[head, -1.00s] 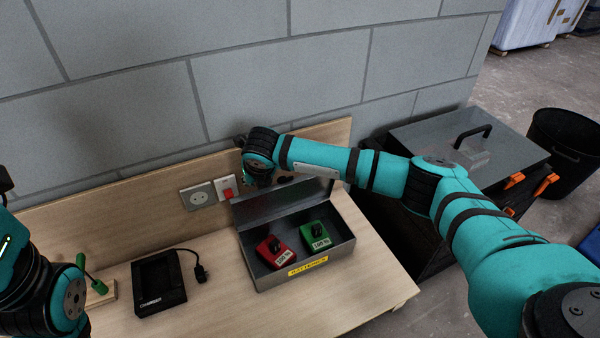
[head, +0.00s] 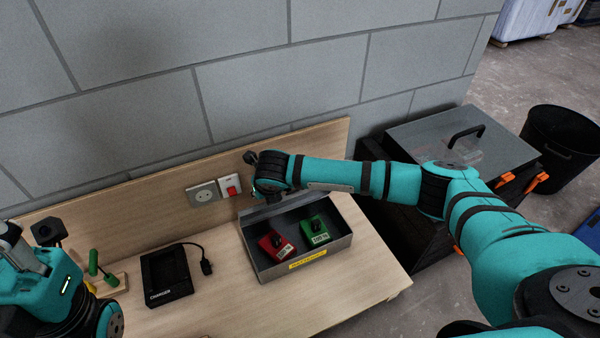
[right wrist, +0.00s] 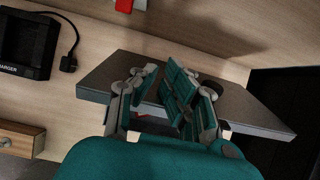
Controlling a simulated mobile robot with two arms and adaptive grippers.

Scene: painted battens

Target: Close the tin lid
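The grey metal tin (head: 338,243) stands on the wooden bench, a yellow label on its front. A red battery (head: 270,246) and a green battery (head: 314,232) sit inside. The lid (head: 285,208) is hinged at the back and tilted over the rear of the tin, not flat on it. My right gripper is behind the lid, mostly hidden by its wrist in the head view. In the right wrist view, its fingers (right wrist: 161,92) are over the lid (right wrist: 232,104), close together; contact is unclear. My left gripper (head: 12,240) is partly visible at the left edge, away from the tin.
A black charger (head: 166,275) with a cable lies left of the tin. A green-handled tool (head: 95,265) is near my left arm. A wall socket and red switch (head: 230,187) are behind. A black toolbox (head: 470,140) stands right of the bench.

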